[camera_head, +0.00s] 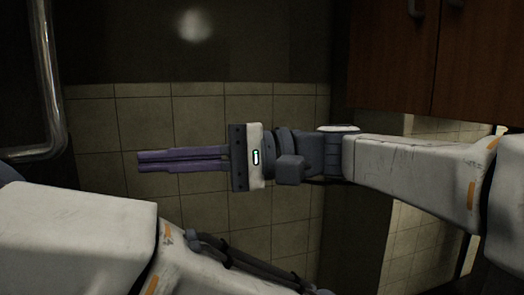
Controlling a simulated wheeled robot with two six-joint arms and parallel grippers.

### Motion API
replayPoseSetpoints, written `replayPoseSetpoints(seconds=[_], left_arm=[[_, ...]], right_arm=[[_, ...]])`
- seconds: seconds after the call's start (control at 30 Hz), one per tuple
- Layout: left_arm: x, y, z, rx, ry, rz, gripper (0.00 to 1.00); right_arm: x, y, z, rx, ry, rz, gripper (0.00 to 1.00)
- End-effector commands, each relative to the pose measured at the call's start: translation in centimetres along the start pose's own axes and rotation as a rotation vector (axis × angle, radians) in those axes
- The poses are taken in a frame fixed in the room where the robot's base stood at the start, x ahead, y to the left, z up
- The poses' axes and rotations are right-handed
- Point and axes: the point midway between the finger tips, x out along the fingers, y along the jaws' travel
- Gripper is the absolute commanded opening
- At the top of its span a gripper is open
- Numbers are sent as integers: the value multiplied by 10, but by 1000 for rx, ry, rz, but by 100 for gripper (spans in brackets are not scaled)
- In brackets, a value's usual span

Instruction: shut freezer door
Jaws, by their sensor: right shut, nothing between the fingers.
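My right gripper (140,161) reaches in from the right and points left, level, in the middle of the view. Its two purple fingers lie together with nothing between them. It is in front of the tiled wall and appears to touch nothing. A shiny metal tubular handle (47,75) stands upright at the left edge, beyond the fingertips and apart from them. I cannot tell whether it belongs to the freezer door; no surface shows clearly as that door. My left arm (75,235) fills the lower left, and its gripper is out of view.
Brown wooden cabinets (390,62) with dark handles hang at the upper right, above my right forearm. Behind is a beige tiled wall (200,118) with a dark surface above it. A dark upright panel (350,235) stands below my right forearm.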

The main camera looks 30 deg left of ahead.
Motion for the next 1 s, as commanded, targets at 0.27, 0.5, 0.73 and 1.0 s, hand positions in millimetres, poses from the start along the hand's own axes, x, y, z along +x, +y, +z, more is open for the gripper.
replayPoseSetpoints(seconds=[0.27, 0.5, 0.73, 1.0], left_arm=[[9, -1, 0, 0, 0, 0, 0], [6, 0, 0, 0, 0, 0, 0], [-3, 0, 0, 0, 0, 0, 0], [-15, 1, -1, 0, 0, 0, 0]], right_arm=[[-71, 2, -3, -129, -207, -172, 0], [-60, -3, 4, -145, -232, -187, 0], [-13, -12, 17, -143, -234, -186, 0], [36, -21, 28, -142, -231, -185, 0]])
